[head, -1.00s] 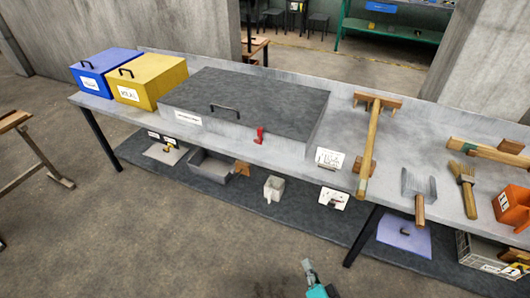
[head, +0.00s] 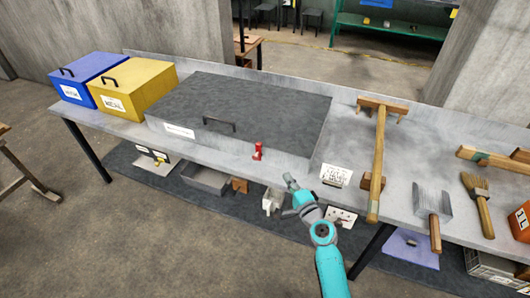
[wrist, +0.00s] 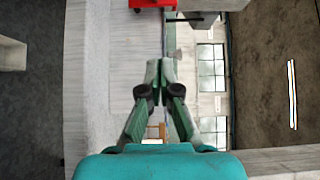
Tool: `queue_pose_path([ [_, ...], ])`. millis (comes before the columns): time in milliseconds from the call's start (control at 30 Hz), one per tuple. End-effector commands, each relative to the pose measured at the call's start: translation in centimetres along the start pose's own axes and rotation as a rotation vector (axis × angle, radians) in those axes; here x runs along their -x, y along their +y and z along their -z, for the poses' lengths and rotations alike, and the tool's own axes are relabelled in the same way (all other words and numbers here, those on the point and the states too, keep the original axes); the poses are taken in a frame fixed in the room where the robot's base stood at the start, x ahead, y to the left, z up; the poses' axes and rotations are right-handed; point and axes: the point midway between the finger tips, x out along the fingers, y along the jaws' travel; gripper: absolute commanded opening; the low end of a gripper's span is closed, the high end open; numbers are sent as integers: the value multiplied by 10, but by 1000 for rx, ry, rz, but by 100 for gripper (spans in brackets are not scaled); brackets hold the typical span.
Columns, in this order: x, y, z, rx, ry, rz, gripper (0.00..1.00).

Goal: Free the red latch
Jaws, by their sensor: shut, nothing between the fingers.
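The red latch (head: 258,151) is on the front face of the long grey box (head: 245,108) with a dark lid, right of the box's middle. It stands upright. My gripper (head: 288,178) is in front of the table edge, to the right of the latch and nearer to me, apart from it. In the wrist view my gripper (wrist: 159,62) is shut with its fingertips together and nothing between them. A red part (wrist: 152,4) shows at the top edge of the wrist view, cut off by the frame; it looks like the latch.
A yellow box (head: 137,88) and a blue box (head: 90,78) stand left of the grey box. The lower shelf holds trays.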

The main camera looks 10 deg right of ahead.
Motion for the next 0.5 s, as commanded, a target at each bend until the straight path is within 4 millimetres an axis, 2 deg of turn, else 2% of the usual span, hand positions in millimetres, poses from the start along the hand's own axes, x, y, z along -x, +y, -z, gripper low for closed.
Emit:
queue_pose_path([
  [500,-8,-2,1,-4,-1,4,0],
])
